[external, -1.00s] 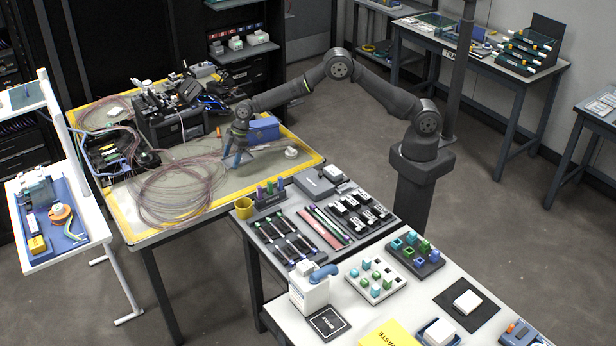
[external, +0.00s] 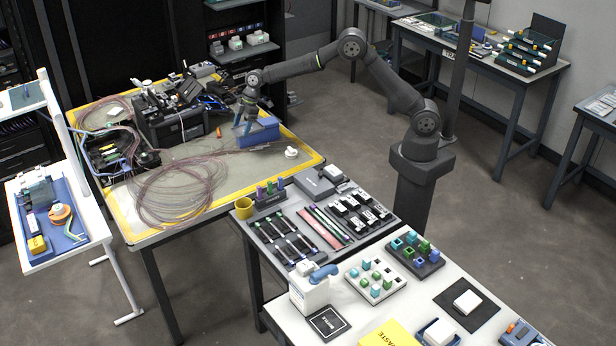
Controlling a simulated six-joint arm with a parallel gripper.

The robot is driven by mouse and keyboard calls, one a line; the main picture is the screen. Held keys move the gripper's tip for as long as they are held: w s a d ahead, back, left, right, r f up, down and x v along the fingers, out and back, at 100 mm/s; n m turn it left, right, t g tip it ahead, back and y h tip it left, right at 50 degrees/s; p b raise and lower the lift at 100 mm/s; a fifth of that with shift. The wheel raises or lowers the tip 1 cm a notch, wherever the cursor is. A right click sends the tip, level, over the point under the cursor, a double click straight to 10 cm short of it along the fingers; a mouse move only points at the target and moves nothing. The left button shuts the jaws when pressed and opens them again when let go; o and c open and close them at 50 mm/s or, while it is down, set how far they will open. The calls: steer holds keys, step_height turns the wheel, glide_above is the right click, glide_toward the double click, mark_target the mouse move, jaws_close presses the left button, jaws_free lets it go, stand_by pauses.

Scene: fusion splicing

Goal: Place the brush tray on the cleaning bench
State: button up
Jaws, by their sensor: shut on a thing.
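A blue box-like tray (external: 260,135), which looks like the brush tray, is at the far right part of the yellow-edged table (external: 314,168). The fingertips are small and partly merge with the tray, so the exact grip is hard to see. Whether the tray touches the table or is slightly raised cannot be told. No bench bears a readable label naming it the cleaning bench.
Coiled fibre (external: 178,190) covers the middle of the yellow-edged table. A dark machine (external: 172,122) stands behind it, and a small white round part (external: 291,152) lies right of it. A white bench (external: 40,262) is at the left. Crowded worktables (external: 290,322) stand in front.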

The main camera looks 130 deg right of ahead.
step_height(320, 180, up, 8)
steer(key=w+a, duration=0.6)
steer(key=a, duration=0.6)
steer(key=w+a, duration=0.6)
steer(key=a, duration=0.7)
glide_above(396, 317)
steer(key=s, duration=0.1)
steer(key=f, duration=1.8)
steer(key=shift+s+d, duration=0.15)
steer(key=shift+d, duration=0.25)
steer(key=shift+a+f, duration=0.3)
steer(key=shift+a, duration=0.05)
steer(key=shift+f, duration=1.85)
